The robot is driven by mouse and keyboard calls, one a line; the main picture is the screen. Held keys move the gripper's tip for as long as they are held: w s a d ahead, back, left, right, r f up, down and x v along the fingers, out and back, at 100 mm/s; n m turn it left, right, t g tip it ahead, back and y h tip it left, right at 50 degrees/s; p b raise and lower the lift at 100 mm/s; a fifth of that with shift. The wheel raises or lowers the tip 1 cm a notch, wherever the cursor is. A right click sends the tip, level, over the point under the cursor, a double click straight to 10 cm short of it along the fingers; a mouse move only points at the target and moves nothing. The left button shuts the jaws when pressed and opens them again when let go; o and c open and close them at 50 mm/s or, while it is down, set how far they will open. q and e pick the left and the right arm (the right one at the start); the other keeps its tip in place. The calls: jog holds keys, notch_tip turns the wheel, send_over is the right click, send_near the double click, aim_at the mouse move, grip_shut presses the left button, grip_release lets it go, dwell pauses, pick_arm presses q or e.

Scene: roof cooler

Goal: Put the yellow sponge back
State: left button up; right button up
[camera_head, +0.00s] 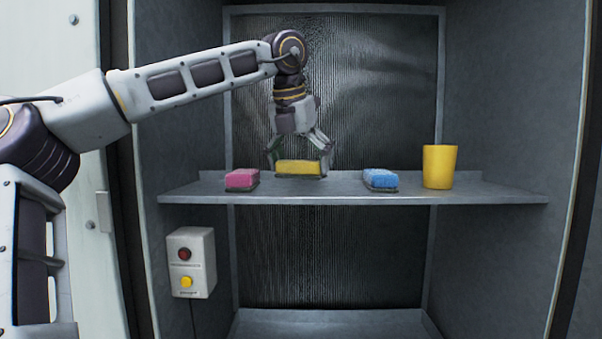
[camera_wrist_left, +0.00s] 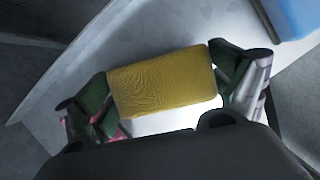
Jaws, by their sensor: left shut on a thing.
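The yellow sponge (camera_head: 299,168) is in my left gripper (camera_head: 299,160), over the shelf between a pink sponge and a blue sponge. The left gripper points down and its two fingers are shut on the sponge's two ends. In the left wrist view the yellow sponge (camera_wrist_left: 163,81) spans the gap between the fingers of the left gripper (camera_wrist_left: 165,88). The sponge's underside is close to the shelf; I cannot tell whether it touches. My right gripper is not in view.
The grey shelf (camera_head: 335,189) holds the pink sponge (camera_head: 242,179) on the left, the blue sponge (camera_head: 380,179) and a yellow cup (camera_head: 439,166) on the right. A box with red and yellow buttons (camera_head: 191,262) hangs below the shelf. Side walls enclose the shelf.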

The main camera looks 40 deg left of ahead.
pick_arm(q)
jog(key=shift+f, duration=1.05)
jog(key=shift+f, duration=0.15)
jog(key=o, duration=0.6)
jog(key=shift+o, duration=0.2)
jog(key=shift+s+r, duration=0.2)
jog(key=shift+r, duration=0.45)
jog(key=v, duration=1.1)
